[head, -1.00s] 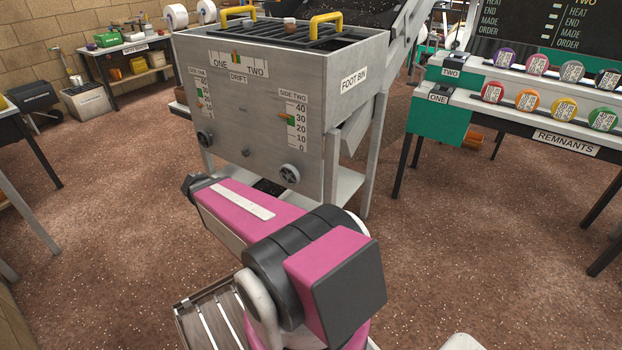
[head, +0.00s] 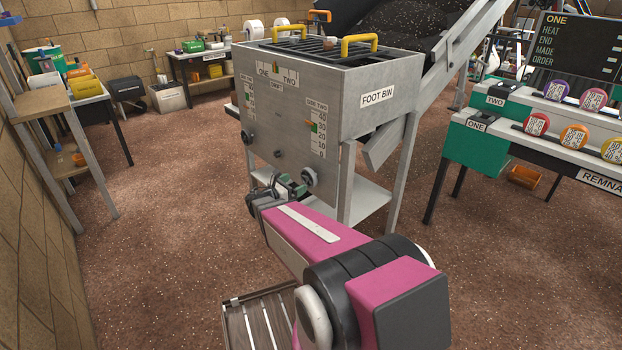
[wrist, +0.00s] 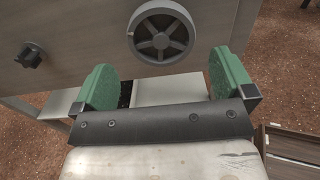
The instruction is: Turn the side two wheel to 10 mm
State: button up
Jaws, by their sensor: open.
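The side two wheel (head: 309,175) is a grey spoked handwheel low on the right of the foot bin's front (head: 290,120). In the wrist view the wheel (wrist: 160,35) is upright, ahead of and above my gripper. Above it is the side two scale (head: 319,137), marked 0 to 40, with an orange pointer (head: 309,122) at about 30. My gripper (head: 290,184) is just in front of the bin, lower left of the wheel. In the wrist view its green fingers (wrist: 163,80) are wide apart with nothing between them; they look clear of the wheel.
A dark knob (wrist: 31,55) is left of the wheel in the wrist view. The side one wheel (head: 247,137) is at the bin's far left. A pale lower shelf (head: 365,203) lies under the bin. The remnants bench (head: 540,140) stands right. Speckled floor is open on the left.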

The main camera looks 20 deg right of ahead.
aim_at(307, 177)
jog(key=x, duration=0.8)
jog(key=shift+w+d, duration=0.1)
jog(key=c, duration=0.6)
